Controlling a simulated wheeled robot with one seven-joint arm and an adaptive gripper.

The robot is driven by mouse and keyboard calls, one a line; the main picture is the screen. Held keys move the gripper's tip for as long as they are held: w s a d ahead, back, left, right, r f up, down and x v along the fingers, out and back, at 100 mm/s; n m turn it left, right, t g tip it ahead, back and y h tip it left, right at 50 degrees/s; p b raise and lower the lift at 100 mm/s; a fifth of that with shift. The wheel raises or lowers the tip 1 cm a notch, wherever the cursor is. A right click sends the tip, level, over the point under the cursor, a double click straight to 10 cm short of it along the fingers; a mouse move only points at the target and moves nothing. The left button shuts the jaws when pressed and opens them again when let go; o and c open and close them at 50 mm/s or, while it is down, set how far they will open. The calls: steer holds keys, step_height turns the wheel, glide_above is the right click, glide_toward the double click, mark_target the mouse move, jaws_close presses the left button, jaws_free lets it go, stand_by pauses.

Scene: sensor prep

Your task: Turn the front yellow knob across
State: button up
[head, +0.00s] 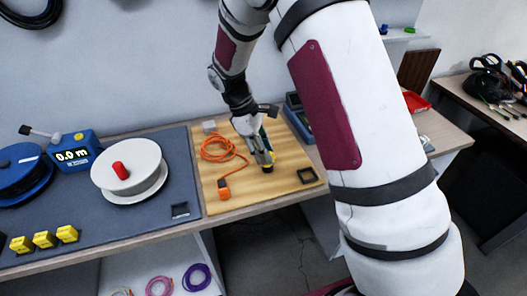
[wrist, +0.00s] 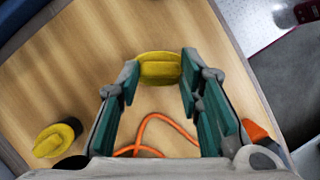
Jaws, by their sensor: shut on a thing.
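The front yellow knob (wrist: 160,68) is between my fingertips in the wrist view. Its raised grip runs across the picture from one finger to the other. My gripper (wrist: 160,82) has its green pads closed on the two sides of this knob. In the head view my gripper (head: 265,158) points down over the wooden board, and the knob is mostly hidden under it. A second yellow knob (wrist: 55,140) on a dark base stands apart at the lower left of the wrist view, with no finger on it.
To the left, a grey mat (head: 130,215) bears a white spool (head: 142,178), a blue meter (head: 75,150) and yellow cubes (head: 44,239).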

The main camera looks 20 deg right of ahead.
steer(key=m, duration=0.2)
steer(key=m+y+b, duration=0.1)
steer(key=m+g, duration=0.1)
steer(key=m, duration=0.1)
steer(key=shift+w+d+m+y+b, duration=0.2)
steer(key=shift+w+m+y+b, duration=0.1)
steer(key=shift+y+b, duration=0.1)
steer(key=m+y, duration=0.1)
steer(key=m, duration=0.1)
steer(key=m+y, duration=0.1)
steer(key=m, duration=0.2)
steer(key=shift+d+g+b, duration=0.2)
steer(key=shift+g+b, duration=0.2)
steer(key=shift+m, duration=0.4)
steer(key=o, duration=1.2)
steer(key=shift+c, duration=0.2)
steer(key=shift+r, duration=0.1)
steer(key=v, duration=1.2)
